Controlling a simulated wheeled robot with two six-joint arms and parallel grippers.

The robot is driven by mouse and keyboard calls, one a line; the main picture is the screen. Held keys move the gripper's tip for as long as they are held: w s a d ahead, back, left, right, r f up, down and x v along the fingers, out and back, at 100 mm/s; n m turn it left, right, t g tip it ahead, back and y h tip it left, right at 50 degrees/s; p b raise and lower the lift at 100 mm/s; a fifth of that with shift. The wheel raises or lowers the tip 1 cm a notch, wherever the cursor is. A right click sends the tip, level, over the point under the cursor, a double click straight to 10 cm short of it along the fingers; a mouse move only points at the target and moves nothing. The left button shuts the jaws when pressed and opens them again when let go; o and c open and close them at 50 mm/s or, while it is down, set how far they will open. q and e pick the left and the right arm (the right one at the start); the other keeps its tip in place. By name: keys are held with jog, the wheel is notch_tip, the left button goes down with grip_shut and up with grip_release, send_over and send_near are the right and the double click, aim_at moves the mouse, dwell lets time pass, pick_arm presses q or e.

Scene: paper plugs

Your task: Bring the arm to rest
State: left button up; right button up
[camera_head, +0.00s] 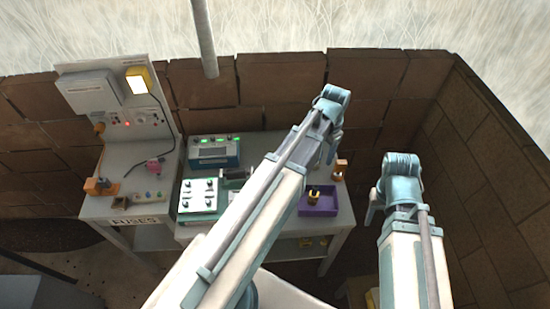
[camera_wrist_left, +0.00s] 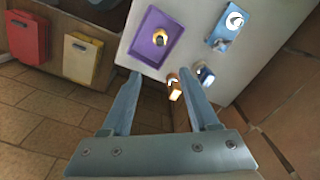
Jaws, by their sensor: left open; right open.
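My left arm reaches across the middle of the head view, and its gripper (camera_head: 332,150) hangs at the far end, partly hidden by the wrist. In the left wrist view the left gripper (camera_wrist_left: 160,78) is open, with nothing between its two fingers. The table corner lies beyond the fingertips. My right gripper (camera_head: 371,212) is at the right of the head view, beside the table's right side. Only part of it shows, and I see nothing held in it.
A purple tray (camera_head: 318,211) with a yellow piece stands near an orange block (camera_head: 341,167). A green-lit box (camera_head: 213,151) and a white switch panel (camera_head: 198,194) stand further left. A fuse desk (camera_head: 140,208) adjoins. Red (camera_wrist_left: 27,38) and yellow (camera_wrist_left: 82,58) boxes show left.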

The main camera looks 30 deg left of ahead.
pick_arm(q)
jog(key=s+d+f+b, duration=0.5)
jog(key=s+f+b, duration=0.2)
jog(key=f+b, duration=0.2)
jog(key=s+d+f+n+y+b, duration=0.1)
jog(key=s+d+f+b, duration=0.4)
jog(key=f+b, duration=0.5)
jog(key=shift+s+d, duration=0.25)
jog(key=shift+s, duration=0.9)
